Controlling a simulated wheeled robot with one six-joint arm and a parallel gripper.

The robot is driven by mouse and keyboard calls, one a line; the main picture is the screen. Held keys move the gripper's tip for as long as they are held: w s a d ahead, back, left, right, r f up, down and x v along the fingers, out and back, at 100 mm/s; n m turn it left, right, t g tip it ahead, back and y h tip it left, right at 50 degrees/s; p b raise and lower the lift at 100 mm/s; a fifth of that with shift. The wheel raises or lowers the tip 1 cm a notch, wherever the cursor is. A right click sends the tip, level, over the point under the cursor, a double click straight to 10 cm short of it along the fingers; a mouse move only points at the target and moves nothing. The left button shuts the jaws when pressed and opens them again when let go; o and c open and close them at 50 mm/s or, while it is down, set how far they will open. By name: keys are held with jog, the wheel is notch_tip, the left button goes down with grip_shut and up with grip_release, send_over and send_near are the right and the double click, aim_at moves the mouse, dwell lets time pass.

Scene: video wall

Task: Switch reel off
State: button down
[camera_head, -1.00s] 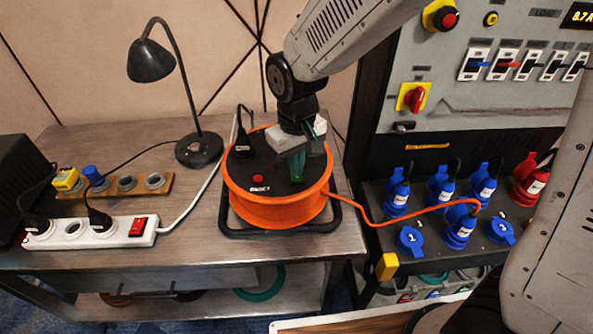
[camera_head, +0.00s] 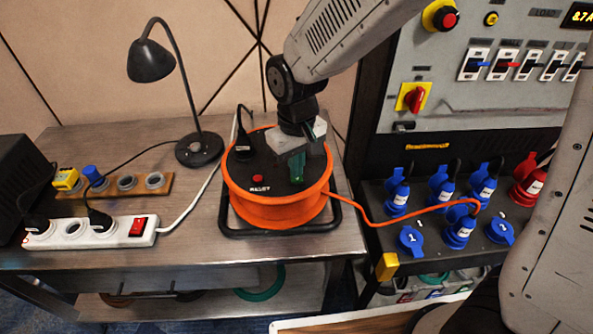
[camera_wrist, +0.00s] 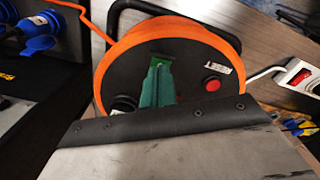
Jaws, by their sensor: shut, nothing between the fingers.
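The orange cable reel (camera_head: 275,212) stands in a black frame on the metal bench. Its black top face bears a red button (camera_head: 258,179) and a black plug (camera_head: 243,147). In the wrist view, the reel (camera_wrist: 112,55) shows the same red button (camera_wrist: 212,84) to the right of my fingers. My gripper (camera_head: 297,177) is shut and empty, its green fingers pointing down over the right part of the top face. In the wrist view the green fingertips (camera_wrist: 158,66) lie over the dark face; I cannot tell whether they touch it. No other switch shows clearly there.
A white power strip (camera_head: 105,232) with a red switch (camera_head: 138,226) lies left of the reel. A black lamp (camera_head: 199,148) stands behind left. An orange cable (camera_head: 400,214) runs right to blue sockets (camera_head: 459,228) below a grey control panel (camera_head: 480,115).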

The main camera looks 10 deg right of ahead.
notch_tip(320, 180, up, 6)
dwell(0.6)
jog(key=shift+r, duration=0.1)
dwell(0.3)
jog(key=s+d+r+m, duration=0.2)
jog(key=s+d+r, duration=0.2)
jog(key=s+d, duration=0.5)
jog(key=s+d+r+m+t, duration=0.1)
jog(key=s+d+r+m, duration=0.2)
jog(key=s+d, duration=0.7)
jog(key=shift+s+d+r+m, duration=0.3)
jog(key=shift+d+r, duration=0.65)
jog(key=shift+r, duration=0.25)
